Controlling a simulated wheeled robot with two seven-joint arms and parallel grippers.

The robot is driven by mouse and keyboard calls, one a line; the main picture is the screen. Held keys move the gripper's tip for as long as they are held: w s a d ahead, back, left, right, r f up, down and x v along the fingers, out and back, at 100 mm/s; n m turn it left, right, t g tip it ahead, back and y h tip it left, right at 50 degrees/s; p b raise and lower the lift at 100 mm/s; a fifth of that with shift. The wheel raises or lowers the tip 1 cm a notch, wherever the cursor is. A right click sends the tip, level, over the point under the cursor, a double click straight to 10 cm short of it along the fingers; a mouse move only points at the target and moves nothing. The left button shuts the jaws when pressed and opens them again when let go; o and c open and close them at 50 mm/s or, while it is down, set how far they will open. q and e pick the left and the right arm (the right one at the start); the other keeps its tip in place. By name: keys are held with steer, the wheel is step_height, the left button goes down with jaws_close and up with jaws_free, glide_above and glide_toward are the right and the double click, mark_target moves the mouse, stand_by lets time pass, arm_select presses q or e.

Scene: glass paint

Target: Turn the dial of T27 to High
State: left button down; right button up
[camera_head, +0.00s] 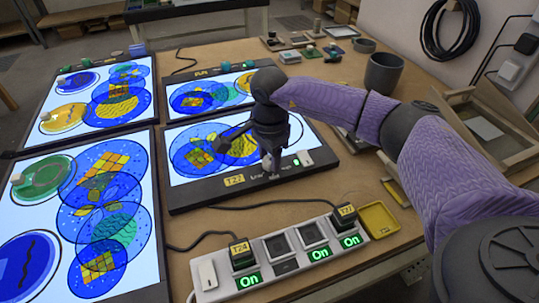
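The light panel whose yellow tag (234,180) seems to read T27 lies flat on the table, its front frame (210,197) facing me. It glows white under blue and yellow painted glass discs. A small grey knob, apparently its dial (267,164), stands on the front frame beside small lettering too blurred to read. My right gripper (266,150) points down over this frame, at or just above the knob. I cannot tell whether it touches the knob or how far its fingers are apart. A green-lit display (297,162) and white switch (305,158) sit right of it. My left gripper is not in view.
A white power strip (285,272) in front has plugs tagged T24 (241,251) and another tag, with green On displays. Other lit panels (157,215) lie left and behind. A yellow tray (380,218), dark mug (383,73) and wooden frame (495,130) are at right.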

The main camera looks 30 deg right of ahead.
mark_target(269, 159)
steer(key=o, duration=0.4)
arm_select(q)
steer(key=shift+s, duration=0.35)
arm_select(e)
steer(key=shift+o, duration=0.2)
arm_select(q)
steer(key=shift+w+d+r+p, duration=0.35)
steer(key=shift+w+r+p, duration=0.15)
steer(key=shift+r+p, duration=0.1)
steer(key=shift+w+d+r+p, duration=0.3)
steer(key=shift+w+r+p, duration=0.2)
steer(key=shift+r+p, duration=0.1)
arm_select(e)
step_height(269, 159, up, 10)
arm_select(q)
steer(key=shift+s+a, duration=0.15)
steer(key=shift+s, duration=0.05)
